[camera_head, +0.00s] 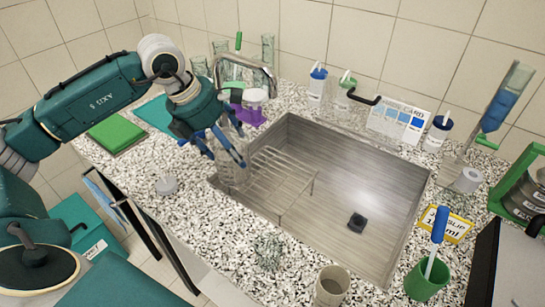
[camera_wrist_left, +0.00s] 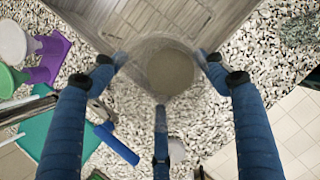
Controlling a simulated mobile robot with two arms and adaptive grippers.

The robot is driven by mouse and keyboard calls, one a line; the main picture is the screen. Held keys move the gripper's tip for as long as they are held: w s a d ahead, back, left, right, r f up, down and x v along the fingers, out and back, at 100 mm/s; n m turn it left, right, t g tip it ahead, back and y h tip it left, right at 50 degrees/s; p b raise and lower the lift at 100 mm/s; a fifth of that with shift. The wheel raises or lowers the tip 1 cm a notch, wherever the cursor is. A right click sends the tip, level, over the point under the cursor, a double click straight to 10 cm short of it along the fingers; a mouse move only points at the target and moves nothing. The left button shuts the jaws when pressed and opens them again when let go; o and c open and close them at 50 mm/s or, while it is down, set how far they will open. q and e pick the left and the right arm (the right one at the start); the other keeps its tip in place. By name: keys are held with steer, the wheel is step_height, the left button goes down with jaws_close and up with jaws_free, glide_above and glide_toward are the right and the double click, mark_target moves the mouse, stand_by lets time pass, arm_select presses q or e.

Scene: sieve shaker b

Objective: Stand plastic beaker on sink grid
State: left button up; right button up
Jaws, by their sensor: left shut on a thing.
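My left gripper (camera_head: 222,156) is at the left end of the sink, shut on a clear plastic beaker (camera_head: 233,176). In the left wrist view the beaker (camera_wrist_left: 168,70) shows from above, its round opening between the fingers of the gripper (camera_wrist_left: 162,75). The wire sink grid (camera_head: 283,176) stands in the left part of the sink (camera_head: 350,180). The beaker is upright or nearly so at the grid's left end. I cannot tell whether its base touches the grid. My right gripper is not in view.
A beige cup (camera_head: 332,286) and a green holder with a blue-handled brush (camera_head: 428,280) stand in front of the sink. Bottles (camera_head: 317,84) and a card (camera_head: 398,122) stand behind it. A purple stand (camera_head: 247,114) is behind the gripper.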

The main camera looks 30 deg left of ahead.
arm_select(q)
steer(key=w, duration=0.1)
steer(key=w+d+f+p, duration=0.1)
steer(key=w+d, duration=0.1)
steer(key=shift+w+d+f, duration=0.1)
steer(key=shift+w+f, duration=0.2)
steer(key=shift+f, duration=0.05)
steer(key=w+d+f+p, duration=0.1)
steer(key=w, duration=0.1)
steer(key=w+d+f, duration=0.1)
steer(key=w+f, duration=0.1)
steer(key=w+d+f+p, duration=0.1)
steer(key=w+d+f, duration=0.1)
steer(key=shift+w+p, duration=0.25)
steer(key=shift+p, duration=0.1)
steer(key=shift+s+a, duration=0.1)
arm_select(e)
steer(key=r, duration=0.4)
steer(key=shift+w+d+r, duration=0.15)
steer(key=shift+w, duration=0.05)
arm_select(q)
steer(key=o, duration=1.3)
steer(key=shift+f, duration=0.1)
steer(key=shift+c, duration=0.2)
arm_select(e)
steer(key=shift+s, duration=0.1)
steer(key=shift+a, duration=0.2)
